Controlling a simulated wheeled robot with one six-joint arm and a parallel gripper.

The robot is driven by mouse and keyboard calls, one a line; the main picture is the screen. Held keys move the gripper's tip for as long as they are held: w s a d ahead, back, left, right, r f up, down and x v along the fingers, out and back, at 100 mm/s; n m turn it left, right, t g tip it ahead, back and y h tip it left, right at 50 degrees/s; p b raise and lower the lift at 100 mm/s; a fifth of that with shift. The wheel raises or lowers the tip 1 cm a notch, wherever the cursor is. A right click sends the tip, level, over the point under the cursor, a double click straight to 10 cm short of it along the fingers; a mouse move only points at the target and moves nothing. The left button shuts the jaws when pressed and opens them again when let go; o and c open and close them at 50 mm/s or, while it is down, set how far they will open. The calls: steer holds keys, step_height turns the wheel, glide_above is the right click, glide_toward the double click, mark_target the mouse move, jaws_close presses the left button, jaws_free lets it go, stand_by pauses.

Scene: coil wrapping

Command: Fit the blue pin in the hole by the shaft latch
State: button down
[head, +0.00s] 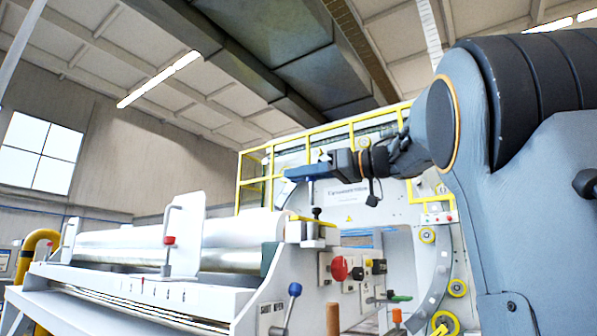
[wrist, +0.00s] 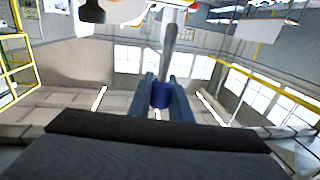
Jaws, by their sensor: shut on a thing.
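My gripper (head: 297,173) is at the end of my outstretched arm, above the right end of the machine's long roller. In the wrist view its two blue fingers (wrist: 160,88) are shut on the blue head of the blue pin (wrist: 160,96). The pin's grey shank (wrist: 171,45) extends away from the fingers. In the head view the thin shank (head: 311,192) hangs down below the fingers, roughly upright. A small black knob and a yellow bar (head: 314,220), possibly the shaft latch, lie just below it. I cannot make out the hole, or whether the shank touches anything.
The silver roller (head: 150,245) runs left along the white machine. A red knob (head: 339,268) and a blue-ball lever (head: 294,290) are on its end. Yellow railing (head: 325,135) and a large white ring frame stand behind. Open air surrounds my gripper above.

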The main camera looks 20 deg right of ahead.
steer(key=shift+f+b, duration=0.6)
steer(key=shift+f, duration=0.75)
steer(key=shift+p, duration=1.55)
stand_by(0.7)
steer(key=shift+f+b, duration=1.15)
steer(key=shift+f, duration=1.45)
steer(key=c, duration=1.6)
jaws_free()
steer(key=shift+o, duration=0.2)
steer(key=b+v, duration=0.2)
steer(key=v, duration=0.6)
steer(key=shift+w, duration=0.1)
